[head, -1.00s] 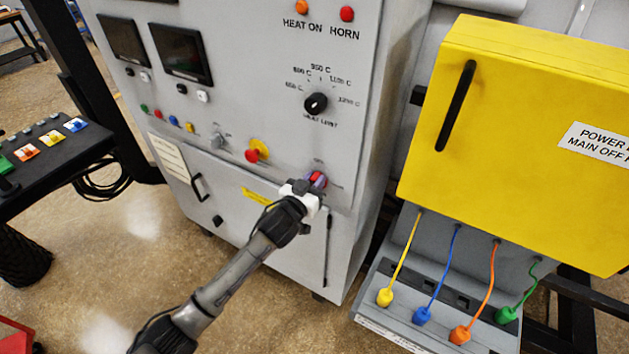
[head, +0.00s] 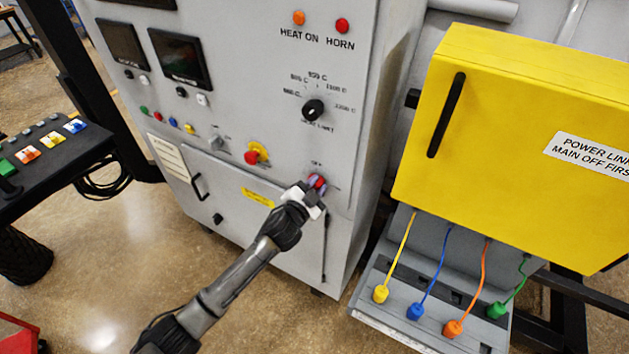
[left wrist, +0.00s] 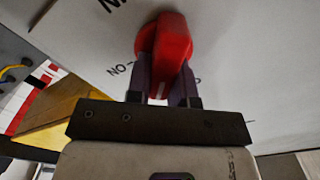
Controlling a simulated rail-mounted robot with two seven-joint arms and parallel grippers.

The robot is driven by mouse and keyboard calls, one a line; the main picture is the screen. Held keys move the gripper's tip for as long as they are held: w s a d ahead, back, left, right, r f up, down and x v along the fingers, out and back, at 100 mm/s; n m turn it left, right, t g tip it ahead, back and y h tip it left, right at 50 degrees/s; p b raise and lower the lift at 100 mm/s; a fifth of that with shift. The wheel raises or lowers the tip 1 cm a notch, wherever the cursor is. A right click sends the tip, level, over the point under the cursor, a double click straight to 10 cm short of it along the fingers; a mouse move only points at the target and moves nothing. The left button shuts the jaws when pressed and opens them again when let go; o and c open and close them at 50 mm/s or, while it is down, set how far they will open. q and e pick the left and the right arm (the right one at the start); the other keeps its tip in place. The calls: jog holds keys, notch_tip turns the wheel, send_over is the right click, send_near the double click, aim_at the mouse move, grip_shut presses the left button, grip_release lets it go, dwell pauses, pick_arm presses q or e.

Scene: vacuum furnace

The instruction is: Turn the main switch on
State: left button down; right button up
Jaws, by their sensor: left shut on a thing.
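The main switch (head: 318,182) is a red rotary knob low on the right of the grey furnace panel. In the left wrist view the red knob (left wrist: 170,50) fills the space between the fingers, with a pale mark on its near end. My left gripper (head: 313,189) is at the knob, and its two purple-grey fingers (left wrist: 162,85) are shut on it from either side. The letters "NO" show upside down or turned beside the knob in the wrist view; the other labels are partly hidden. My right gripper is not in view.
A red button on a yellow base (head: 254,156) sits left of the switch. A black heat limit dial (head: 313,110) is above. A yellow box (head: 510,130) stands at the right, over a grey socket panel with coloured plugs (head: 415,311). A black console (head: 50,150) is at the left.

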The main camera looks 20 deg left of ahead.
pick_arm(q)
jog(key=m, duration=0.3)
jog(key=m+p, duration=0.1)
jog(key=m, duration=0.1)
jog(key=shift+d+f+m, duration=0.25)
jog(key=shift+f+m, duration=0.25)
jog(key=shift+m, duration=0.9)
jog(key=shift+f+m, duration=0.15)
jog(key=shift+m, duration=0.95)
jog(key=shift+p, duration=0.3)
jog(key=c, duration=1)
grip_release()
jog(key=shift+s, duration=0.15)
jog(key=s+a, duration=0.2)
jog(key=s, duration=1.1)
jog(key=shift+s+a, duration=0.15)
jog(key=shift+s, duration=0.05)
